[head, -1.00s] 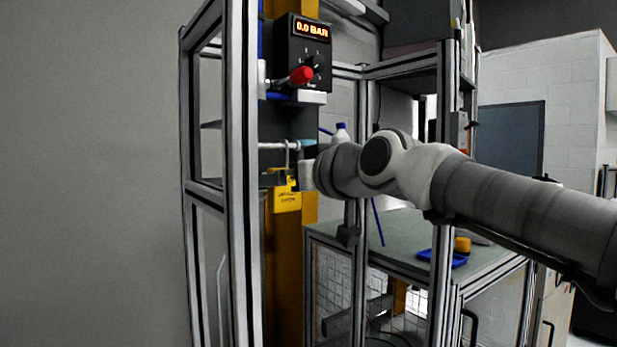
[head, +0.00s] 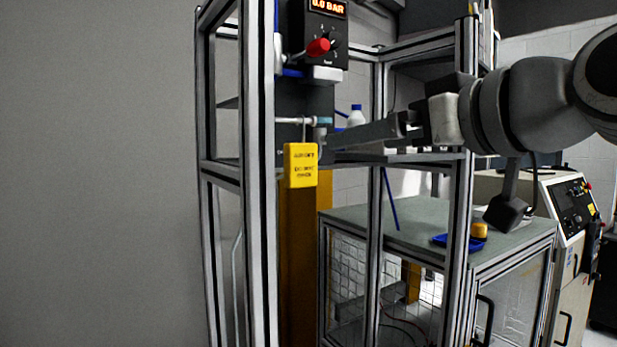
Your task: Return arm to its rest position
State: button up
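My arm reaches in from the right in the head view. My gripper (head: 330,140) points left into the aluminium frame, with its dark finger seen edge-on. Its tip is close to the yellow tag and overlaps the area just right of it. I cannot see the gap between the fingers. The yellow tag (head: 301,166) with dark lettering hangs from a thin hook below a metal rod (head: 293,120). Whether the fingertips touch the tag or rod is not clear.
An aluminium-profile frame (head: 258,220) surrounds the gripper's left end.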

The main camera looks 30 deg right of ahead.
jog(key=w+a+f+g, duration=0.25)
jog(key=a+f, duration=0.25)
jog(key=f, duration=0.4)
jog(key=w+a+f+g, duration=0.1)
jog(key=a+f+g, duration=0.2)
jog(key=a+f, duration=0.45)
jog(key=s+a+f+g, duration=0.1)
jog(key=s+f+g, duration=0.1)
jog(key=f, duration=0.8)
jog(key=s+a+f+g, duration=0.1)
jog(key=s+f+g, duration=0.2)
jog(key=f, duration=0.7)
jog(key=shift+a+h, duration=0.25)
jog(key=shift+h, duration=0.05)
jog(key=shift+r, duration=0.1)
